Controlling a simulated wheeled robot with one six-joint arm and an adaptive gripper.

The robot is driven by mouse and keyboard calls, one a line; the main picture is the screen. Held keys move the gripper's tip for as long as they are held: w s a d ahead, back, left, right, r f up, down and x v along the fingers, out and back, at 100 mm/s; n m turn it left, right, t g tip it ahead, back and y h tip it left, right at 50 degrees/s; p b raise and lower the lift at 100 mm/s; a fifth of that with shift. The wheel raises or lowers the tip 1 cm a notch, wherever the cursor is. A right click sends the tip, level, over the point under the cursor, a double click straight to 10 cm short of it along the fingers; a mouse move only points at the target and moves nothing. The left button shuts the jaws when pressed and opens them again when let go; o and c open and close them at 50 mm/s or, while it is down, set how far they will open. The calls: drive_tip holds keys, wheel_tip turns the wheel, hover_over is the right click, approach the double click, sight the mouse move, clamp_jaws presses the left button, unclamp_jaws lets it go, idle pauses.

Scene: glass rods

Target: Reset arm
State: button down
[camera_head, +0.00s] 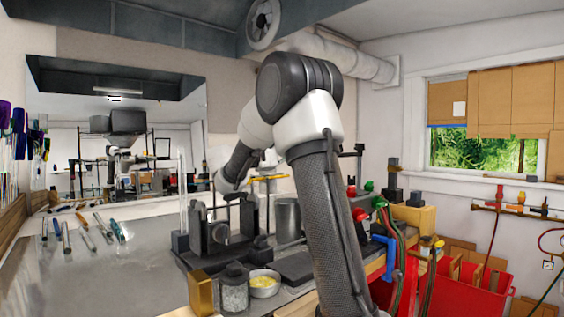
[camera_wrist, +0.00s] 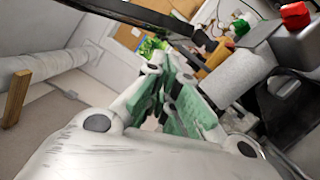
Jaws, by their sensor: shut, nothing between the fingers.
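My arm rises through the middle of the head view and bends over toward the left, above the workbench. In that view its end is largely hidden behind the arm and the bench equipment. In the wrist view my gripper (camera_wrist: 172,112) shows with its green-padded fingers close together and nothing between them. The wrist view is tilted, with the window and the bench equipment beyond the fingers.
A dark fixture (camera_head: 215,240), a metal cup (camera_head: 288,219), a glass jar (camera_head: 234,290) and a bowl of yellow bits (camera_head: 264,285) stand near my arm. Red bins (camera_head: 480,295) are at right.

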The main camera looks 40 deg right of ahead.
drive_tip(key=s+a+f+m+t+y, duration=0.15)
drive_tip(key=s+f+y, duration=0.3)
drive_tip(key=s, duration=0.45)
drive_tip(key=s+a+f+y, duration=0.3)
drive_tip(key=s+f+y, duration=0.15)
drive_tip(key=s, duration=0.45)
drive_tip(key=s+a+f+t+y, duration=0.1)
drive_tip(key=s+a+f+y, duration=0.2)
drive_tip(key=a+f, duration=0.1)
drive_tip(key=s+a+f+t+y, duration=0.2)
drive_tip(key=s+a+f+y, duration=0.1)
drive_tip(key=a, duration=0.4)
drive_tip(key=s+a+f+m+t+y, duration=0.1)
drive_tip(key=s+a+f+t+y, duration=0.1)
drive_tip(key=a+f, duration=0.3)
drive_tip(key=shift+s+a+f+y, duration=0.15)
drive_tip(key=shift+s+a+y, duration=0.1)
drive_tip(key=shift+s+y, duration=0.2)
drive_tip(key=shift+s+a+f+y, duration=0.1)
drive_tip(key=shift+s+a+y, duration=0.1)
drive_tip(key=shift+s+y, duration=0.25)
